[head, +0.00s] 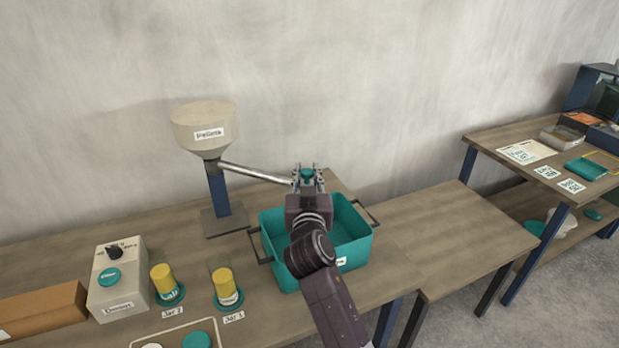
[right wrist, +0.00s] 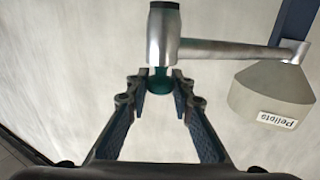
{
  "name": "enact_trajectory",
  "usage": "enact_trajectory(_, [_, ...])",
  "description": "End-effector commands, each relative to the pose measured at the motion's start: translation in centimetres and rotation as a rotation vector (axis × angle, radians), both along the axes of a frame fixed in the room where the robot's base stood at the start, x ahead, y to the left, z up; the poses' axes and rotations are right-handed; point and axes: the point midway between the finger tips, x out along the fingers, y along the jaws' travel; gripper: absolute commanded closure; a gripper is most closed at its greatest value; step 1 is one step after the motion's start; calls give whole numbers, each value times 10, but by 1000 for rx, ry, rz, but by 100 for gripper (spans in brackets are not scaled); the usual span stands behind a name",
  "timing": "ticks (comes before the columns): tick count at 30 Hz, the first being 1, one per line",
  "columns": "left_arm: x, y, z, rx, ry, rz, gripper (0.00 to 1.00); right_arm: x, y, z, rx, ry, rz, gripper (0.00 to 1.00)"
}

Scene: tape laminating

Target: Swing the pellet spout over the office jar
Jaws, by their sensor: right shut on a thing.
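The beige pellet hopper (head: 203,128), labelled "Pellets", stands on a blue post at the back of the bench. Its silver spout arm (head: 255,173) reaches right, ending above the back of the teal bin (head: 276,270). My right gripper (head: 307,178) is shut on the teal knob (right wrist: 160,84) at the spout's end. Two jars with yellow contents stand in front on teal discs: Jar 2 (head: 163,280) and Jar 1 (head: 225,285). I cannot tell which is the office jar. Neither is under the spout end. My left gripper is not in view.
A beige control box (head: 119,288) with a dial and teal button stands left of the jars, beside a brown carton (head: 45,312). The bin's handles stick out at both sides. The bench right of the bin (head: 450,235) is clear.

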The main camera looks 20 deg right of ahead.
Motion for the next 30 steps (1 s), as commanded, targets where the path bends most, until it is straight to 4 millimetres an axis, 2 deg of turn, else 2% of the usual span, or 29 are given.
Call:
enact_trajectory(4, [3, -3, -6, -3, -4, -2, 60, -3, 3, 0, 1, -3, -23, 100])
enact_trajectory(18, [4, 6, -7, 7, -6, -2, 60, -4, 5, 2, -1, -4, -31, 100])
enact_trajectory(19, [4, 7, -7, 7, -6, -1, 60, -4, 5, 2, -1, -4, -31, 78])
enact_trajectory(23, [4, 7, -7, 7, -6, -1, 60, -4, 5, 2, 0, -3, -31, 63])
enact_trajectory(30, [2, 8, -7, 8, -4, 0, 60, -4, 5, 1, -1, -2, -30, 61])
